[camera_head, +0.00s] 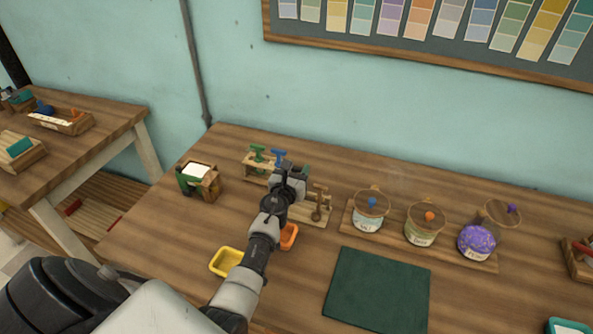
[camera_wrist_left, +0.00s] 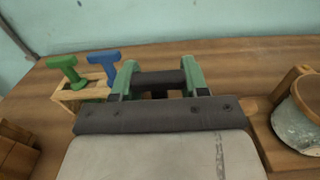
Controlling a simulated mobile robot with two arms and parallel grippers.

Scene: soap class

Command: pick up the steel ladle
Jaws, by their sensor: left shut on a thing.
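My left gripper (camera_head: 296,174) is at the left part of a low wooden rack (camera_head: 314,215) near the back of the table. I cannot clearly make out the steel ladle in either view. A brown, ladle-like tool (camera_head: 318,203) stands on the rack just right of the gripper. My right gripper is not in view.
A wooden stand with green (camera_head: 257,154) and blue (camera_head: 279,157) handled tools is close at the left. Lidded jars (camera_head: 371,210) stand on a board to the right. Yellow (camera_head: 227,262) and orange (camera_head: 289,236) trays and a green mat (camera_head: 377,290) lie in front.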

